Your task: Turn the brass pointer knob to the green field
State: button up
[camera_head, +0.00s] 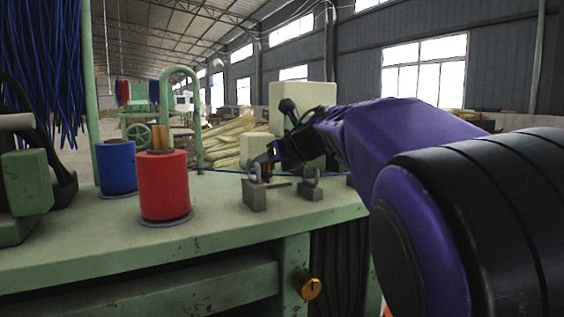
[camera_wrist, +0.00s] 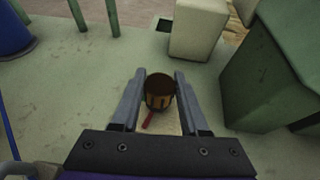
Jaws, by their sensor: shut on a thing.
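The brass knob (camera_wrist: 160,95) stands on the green bench top between the two fingers of my gripper (camera_wrist: 160,88). Its top is dark and round, its side brass with dark grooves. My gripper is shut on it, one finger on each side. A short red strip (camera_wrist: 148,120) shows at its near side, and I cannot tell whether it is a pointer or a mark. A pale plate lies under the knob. In the head view my gripper (camera_head: 266,167) points down at the bench, and the knob is mostly hidden.
Two grey blocks with loops (camera_head: 255,195) (camera_head: 311,191) stand near my gripper. A red spool (camera_head: 164,188) and a blue spool (camera_head: 117,168) are to the left. Pale boxes (camera_wrist: 198,32) stand behind. Another round brass knob (camera_head: 308,286) is on the bench's front.

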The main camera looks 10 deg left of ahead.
grip_shut()
jog(key=shift+r+m+h+p, duration=0.3)
jog(key=shift+r+m+p, duration=0.1)
jog(key=shift+p, duration=0.75)
jog(key=m+t+h+p, duration=0.1)
jog(key=p, duration=0.1)
jog(key=shift+p, duration=0.3)
jog(key=h+p, duration=0.1)
jog(key=m+t+p, duration=0.1)
jog(key=p, duration=0.1)
jog(key=shift+s+a+f+m+h+p, duration=0.1)
jog(key=shift+f+m+h+p, duration=0.1)
jog(key=shift+m+h+p, duration=0.15)
jog(key=shift+f+m+t+h+p, duration=0.2)
jog(key=shift+m+t+h+p, duration=0.15)
jog(key=shift+h+p, duration=0.1)
jog(key=o, duration=0.7)
grip_release()
